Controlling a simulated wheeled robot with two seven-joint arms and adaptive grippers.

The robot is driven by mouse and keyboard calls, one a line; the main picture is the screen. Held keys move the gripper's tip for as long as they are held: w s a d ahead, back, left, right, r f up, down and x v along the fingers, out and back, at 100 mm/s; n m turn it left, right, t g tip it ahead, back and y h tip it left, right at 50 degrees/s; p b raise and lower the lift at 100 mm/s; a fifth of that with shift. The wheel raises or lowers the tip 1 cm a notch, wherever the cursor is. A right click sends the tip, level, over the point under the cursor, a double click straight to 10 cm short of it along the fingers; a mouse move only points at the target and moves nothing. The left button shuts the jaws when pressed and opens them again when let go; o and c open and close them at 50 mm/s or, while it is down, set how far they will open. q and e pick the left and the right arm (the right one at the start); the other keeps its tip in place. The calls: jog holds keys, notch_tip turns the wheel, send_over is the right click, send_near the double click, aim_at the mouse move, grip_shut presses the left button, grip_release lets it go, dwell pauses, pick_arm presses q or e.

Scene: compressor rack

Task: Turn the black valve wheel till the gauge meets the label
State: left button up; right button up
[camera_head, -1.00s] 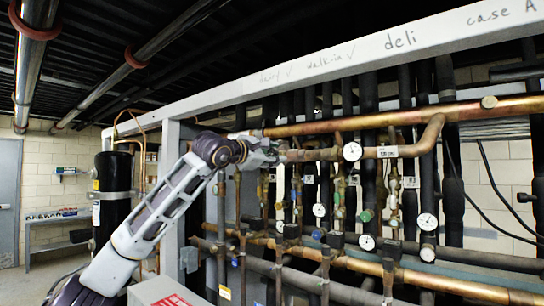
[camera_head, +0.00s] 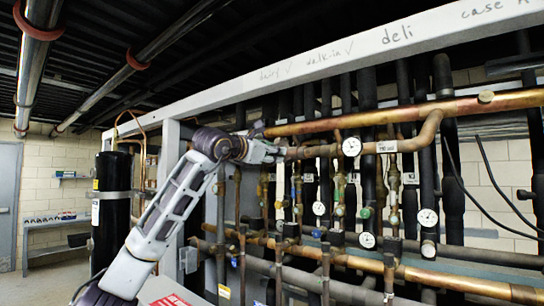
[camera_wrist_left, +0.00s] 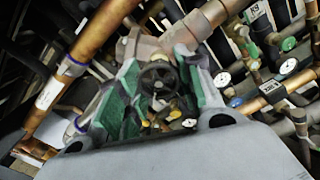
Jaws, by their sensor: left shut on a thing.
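My left gripper (camera_head: 272,151) is at the left end of the upper copper pipework in the head view. In the left wrist view, the black valve wheel (camera_wrist_left: 159,78) sits between its green-padded fingers (camera_wrist_left: 160,92), and the gripper is shut on it. The wheel is hidden behind the gripper in the head view. A round white gauge (camera_head: 352,146) stands on the pipe to the right of the gripper. The gauge's needle is too small to read. My right gripper is not in view.
More gauges (camera_head: 428,217) and (camera_head: 366,240) and several small valves crowd the pipes lower down. Black insulated pipes (camera_head: 369,100) run vertically behind. A grey frame post (camera_head: 169,170) stands left of the gripper, with a black tank (camera_head: 108,200) beyond it.

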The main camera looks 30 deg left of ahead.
pick_arm(q)
jog(key=shift+f+n, duration=0.1)
jog(key=shift+n, duration=0.4)
jog(key=o, duration=1)
jog(key=shift+o, duration=0.2)
jog(key=shift+s, duration=0.2)
jog(key=s, duration=1.1)
jog(key=shift+s+a, duration=0.3)
jog(key=shift+a, duration=0.15)
